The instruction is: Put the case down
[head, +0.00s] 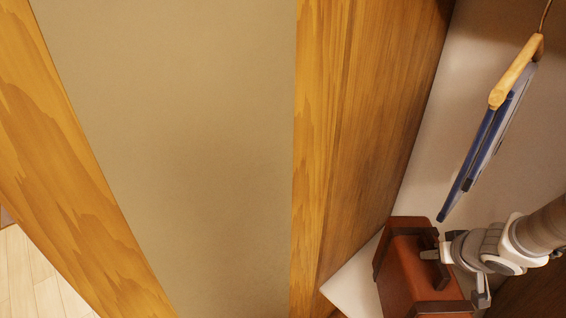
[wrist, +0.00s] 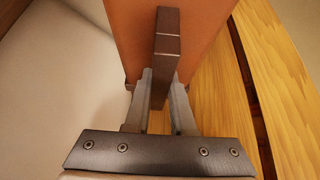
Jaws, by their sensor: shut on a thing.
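The case (head: 408,262) is a reddish-brown box with dark straps or edge pieces, at the lower right of the head view. In the wrist view its orange-brown face (wrist: 125,35) fills the top middle, with a dark upright strip (wrist: 167,45), perhaps its handle, in front. My gripper (head: 452,272) is at the right side of the case. In the wrist view my gripper (wrist: 163,92) has a finger on each side of the dark strip and is shut on it. The underside of the case is hidden, so I cannot tell whether it touches a surface.
A blue panel (head: 470,165) hangs from a wooden bar (head: 516,72) above the case. A wooden panel (head: 370,120) and a beige wall panel (head: 180,140) stand to the left. A pale surface (head: 352,285) shows beside the case. Pale floorboards (head: 35,280) show at lower left.

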